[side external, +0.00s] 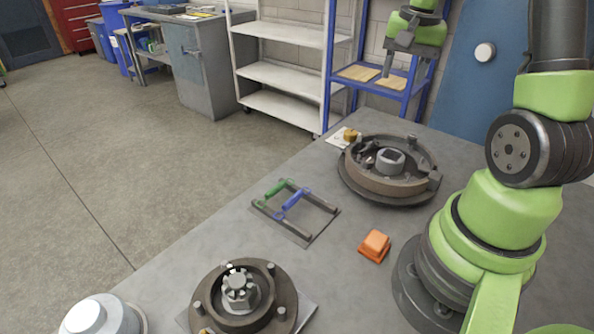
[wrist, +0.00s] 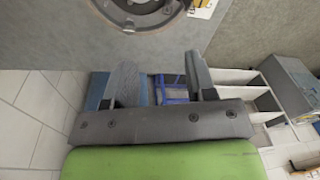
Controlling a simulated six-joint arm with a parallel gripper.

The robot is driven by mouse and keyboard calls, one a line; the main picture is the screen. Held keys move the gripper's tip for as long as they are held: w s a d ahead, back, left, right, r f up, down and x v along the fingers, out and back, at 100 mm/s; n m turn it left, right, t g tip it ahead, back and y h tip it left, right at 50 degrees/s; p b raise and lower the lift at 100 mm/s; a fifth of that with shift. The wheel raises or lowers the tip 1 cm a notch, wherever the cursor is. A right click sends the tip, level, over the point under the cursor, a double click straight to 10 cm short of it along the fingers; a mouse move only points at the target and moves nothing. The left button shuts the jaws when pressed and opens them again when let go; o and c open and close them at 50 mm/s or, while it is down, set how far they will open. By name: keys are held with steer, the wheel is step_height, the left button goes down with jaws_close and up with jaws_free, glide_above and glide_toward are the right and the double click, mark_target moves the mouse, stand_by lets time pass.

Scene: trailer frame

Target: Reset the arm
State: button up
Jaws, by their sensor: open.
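My gripper (side external: 404,68) is raised at the top right of the side external view, in front of the blue shelf rack and above the far end of the table. In the wrist view its two grey fingers (wrist: 160,78) stand well apart with nothing between them. It is open and empty, away from the parts on the table. My green and black arm fills the right side of the side external view.
The grey table (side external: 335,255) holds a large brake drum (side external: 385,188), a smaller hub assembly (side external: 235,305), a plate with green and blue springs (side external: 293,225) and an orange block (side external: 375,246). A blue rack (side external: 330,90) and white shelf (side external: 285,75) stand behind.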

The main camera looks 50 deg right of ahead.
steer(key=a+r+n+t, duration=0.35)
steer(key=a+r, duration=0.35)
steer(key=a, duration=0.6)
steer(key=s+a+r+n+t+y, duration=0.2)
steer(key=s+a+n, duration=0.4)
steer(key=a, duration=0.5)
steer(key=shift+s+r+y, duration=0.15)
steer(key=shift+s+y, duration=0.15)
steer(key=shift+s, duration=0.55)
steer(key=shift+n+t, duration=0.25)
